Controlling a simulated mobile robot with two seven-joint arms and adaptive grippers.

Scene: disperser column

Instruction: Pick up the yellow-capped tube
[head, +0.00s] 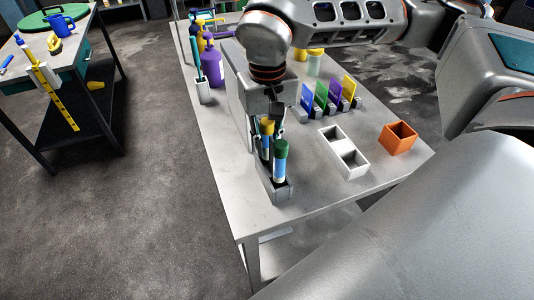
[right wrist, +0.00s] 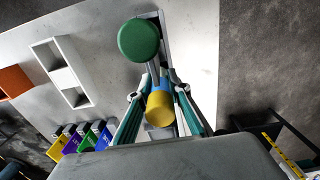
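The yellow-capped tube (head: 267,129) stands upright in a small grey rack (head: 281,194) on the table, with a blue band below its cap. A green-capped tube (head: 280,150) stands in front of it in the same rack. My right gripper (head: 269,133) points down over the yellow-capped tube. In the right wrist view, the yellow cap (right wrist: 160,109) lies between the two fingers (right wrist: 162,85), which look spread on either side of the tube. The green cap (right wrist: 138,40) is just beyond the fingertips. The lower part of the yellow-capped tube is partly hidden. My left gripper is not in view.
A white two-compartment box (head: 344,153) and an orange box (head: 398,138) stand right of the rack. Several coloured plates (head: 330,96) stand behind them. A purple bottle (head: 211,68) and a white holder (head: 204,92) are at the table's left edge. The front tabletop is clear.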

